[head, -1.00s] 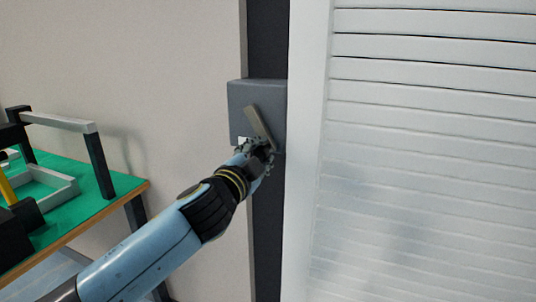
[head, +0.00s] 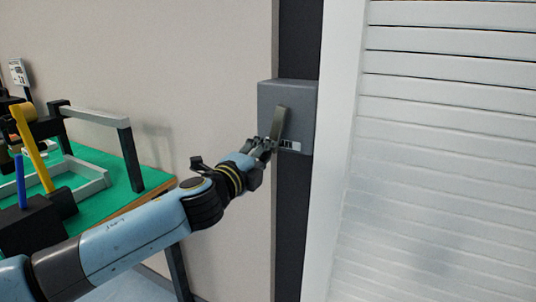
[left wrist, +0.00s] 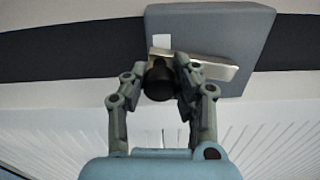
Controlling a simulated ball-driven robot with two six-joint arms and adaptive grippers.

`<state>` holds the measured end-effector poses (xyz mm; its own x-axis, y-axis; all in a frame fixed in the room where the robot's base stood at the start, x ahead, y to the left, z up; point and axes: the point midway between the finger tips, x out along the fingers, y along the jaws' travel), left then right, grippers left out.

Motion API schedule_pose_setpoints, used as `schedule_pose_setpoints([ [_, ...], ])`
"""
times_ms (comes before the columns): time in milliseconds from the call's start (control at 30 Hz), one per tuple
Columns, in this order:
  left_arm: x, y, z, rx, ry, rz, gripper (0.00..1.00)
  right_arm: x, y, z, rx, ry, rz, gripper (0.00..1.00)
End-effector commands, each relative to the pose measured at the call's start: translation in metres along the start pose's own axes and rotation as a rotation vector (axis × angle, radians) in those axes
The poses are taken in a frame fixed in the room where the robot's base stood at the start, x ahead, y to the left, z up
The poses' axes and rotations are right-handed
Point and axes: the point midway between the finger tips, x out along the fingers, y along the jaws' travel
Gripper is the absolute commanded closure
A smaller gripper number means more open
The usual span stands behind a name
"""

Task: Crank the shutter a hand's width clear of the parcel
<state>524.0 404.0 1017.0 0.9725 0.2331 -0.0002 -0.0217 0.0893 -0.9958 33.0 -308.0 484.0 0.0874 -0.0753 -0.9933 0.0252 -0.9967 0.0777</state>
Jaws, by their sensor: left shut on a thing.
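The shutter (head: 450,150) is a white slatted sheet filling the right of the head view; its lower edge is out of view. A grey crank box (head: 300,98) sits on the dark post left of it, with a flat metal crank arm (head: 280,124) on its face, its lower end tilted left. My left gripper (head: 265,147) is at the crank arm's lower end. In the left wrist view its fingers are shut around the black crank knob (left wrist: 158,84). The knob is hidden by the fingers in the head view. The parcel and my right gripper are not in view.
A green-topped table (head: 112,196) with a grey frame, a low tray and black and yellow parts stands at the left. A white shutter guide (head: 340,150) runs beside the dark post (head: 292,205). The beige wall between table and post is bare.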

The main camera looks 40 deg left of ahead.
Motion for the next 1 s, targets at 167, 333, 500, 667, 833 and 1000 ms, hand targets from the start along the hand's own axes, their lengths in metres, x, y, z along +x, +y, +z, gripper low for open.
schedule_pose_setpoints([
  [167, -0.0005, 0.0014, 0.0034, 0.033, -0.001, 0.004, 1.0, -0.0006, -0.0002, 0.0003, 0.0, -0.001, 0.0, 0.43],
  [333, -0.0005, 0.0013, 0.0041, 0.041, -0.002, 0.004, 1.0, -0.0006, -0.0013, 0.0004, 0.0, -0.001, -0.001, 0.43],
  [500, -0.0004, 0.0013, 0.004, 0.04, -0.002, 0.004, 1.0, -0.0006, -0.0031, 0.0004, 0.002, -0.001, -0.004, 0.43],
  [667, -0.0004, 0.0013, 0.004, 0.038, -0.002, 0.004, 0.66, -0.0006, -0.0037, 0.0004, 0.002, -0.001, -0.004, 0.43],
  [833, -0.0002, 0.0005, 0.0037, 0.038, -0.001, 0.002, 0.47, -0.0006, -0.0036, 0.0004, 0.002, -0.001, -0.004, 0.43],
  [1000, -0.0001, 0.0, 0.0035, 0.038, -0.001, 0.001, 0.47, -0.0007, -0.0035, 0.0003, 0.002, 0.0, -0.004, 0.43],
])
